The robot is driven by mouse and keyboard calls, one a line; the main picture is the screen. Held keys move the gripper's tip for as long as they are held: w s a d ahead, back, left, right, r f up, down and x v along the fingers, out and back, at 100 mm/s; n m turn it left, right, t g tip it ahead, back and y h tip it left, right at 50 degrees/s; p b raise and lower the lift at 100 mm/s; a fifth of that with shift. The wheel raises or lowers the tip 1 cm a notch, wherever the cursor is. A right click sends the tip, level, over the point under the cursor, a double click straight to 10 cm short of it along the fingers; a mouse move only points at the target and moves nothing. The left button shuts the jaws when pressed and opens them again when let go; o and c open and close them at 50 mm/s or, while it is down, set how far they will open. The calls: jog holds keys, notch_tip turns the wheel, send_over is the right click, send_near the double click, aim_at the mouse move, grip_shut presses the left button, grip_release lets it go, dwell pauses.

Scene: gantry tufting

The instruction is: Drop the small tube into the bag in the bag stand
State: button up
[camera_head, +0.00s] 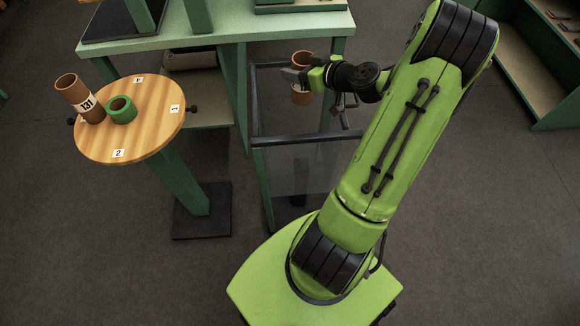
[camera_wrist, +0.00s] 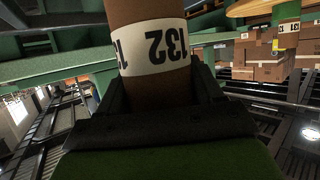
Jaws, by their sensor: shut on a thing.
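My gripper (camera_head: 304,76) is shut on a brown tube (camera_head: 301,97), which it holds upright around its middle. In the wrist view the tube (camera_wrist: 150,12) carries a white band reading 132, between the dark fingers of my gripper (camera_wrist: 160,88). The bag stand (camera_head: 256,112) is a dark upright frame below. A see-through bag (camera_head: 288,170) seems to hang inside it. In the head view the tube appears above the frame's opening, towards the back. The exact height between tube and bag cannot be told.
A round wooden table (camera_head: 148,140) stands to the left, with a tilted brown tube (camera_head: 68,84) marked 131 and a green ring-shaped roll (camera_head: 122,108). A pale green bench (camera_head: 290,27) is behind the stand. A shelf unit (camera_head: 530,75) is at far right. Floor is open between.

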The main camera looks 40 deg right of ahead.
jog(key=o, duration=1.1)
jog(key=shift+r, duration=0.1)
jog(key=p+v, duration=0.2)
jog(key=v, duration=1.3)
jog(key=shift+s+r, duration=0.1)
jog(key=shift+s, duration=0.2)
